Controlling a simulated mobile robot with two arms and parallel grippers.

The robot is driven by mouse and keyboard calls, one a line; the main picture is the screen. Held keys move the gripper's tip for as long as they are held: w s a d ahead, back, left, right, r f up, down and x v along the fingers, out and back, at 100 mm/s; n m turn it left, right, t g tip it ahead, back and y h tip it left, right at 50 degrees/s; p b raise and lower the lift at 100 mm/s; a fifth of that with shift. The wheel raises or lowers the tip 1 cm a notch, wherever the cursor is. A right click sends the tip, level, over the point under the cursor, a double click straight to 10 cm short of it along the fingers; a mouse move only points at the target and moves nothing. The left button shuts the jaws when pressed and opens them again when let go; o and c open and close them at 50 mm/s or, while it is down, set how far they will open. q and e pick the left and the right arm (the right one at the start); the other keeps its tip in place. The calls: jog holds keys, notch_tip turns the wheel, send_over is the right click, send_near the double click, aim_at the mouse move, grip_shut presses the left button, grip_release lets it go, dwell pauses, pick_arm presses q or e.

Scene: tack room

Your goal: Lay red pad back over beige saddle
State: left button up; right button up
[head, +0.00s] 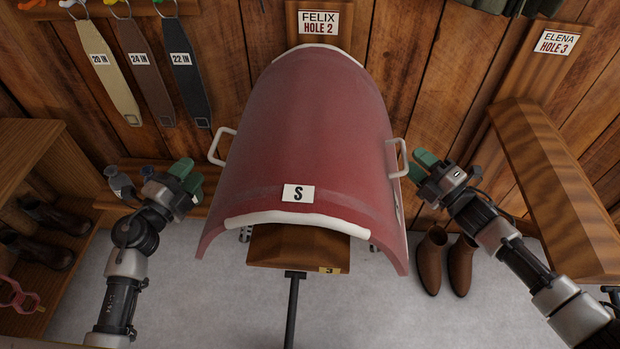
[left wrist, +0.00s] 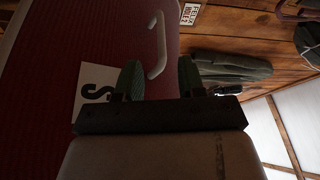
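The red pad (head: 310,130) lies draped over a wooden rack (head: 298,247), with a white "S" label (head: 298,193) at its near end and pale trim at both ends. It has a white left handle (head: 214,148) and a white right handle (head: 404,158). No beige saddle can be made out. My left gripper (head: 188,175) is open beside the left handle; in the left wrist view the handle (left wrist: 158,45) shows between and beyond the fingertips (left wrist: 160,75). My right gripper (head: 422,165) appears open and empty just right of the right handle.
Brown boots (head: 447,262) stand on the floor below my right gripper. Shelves with boots (head: 40,235) are at left. Several straps (head: 190,70) hang on the back wall.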

jog(key=v, duration=0.8)
jog(key=shift+w, duration=0.1)
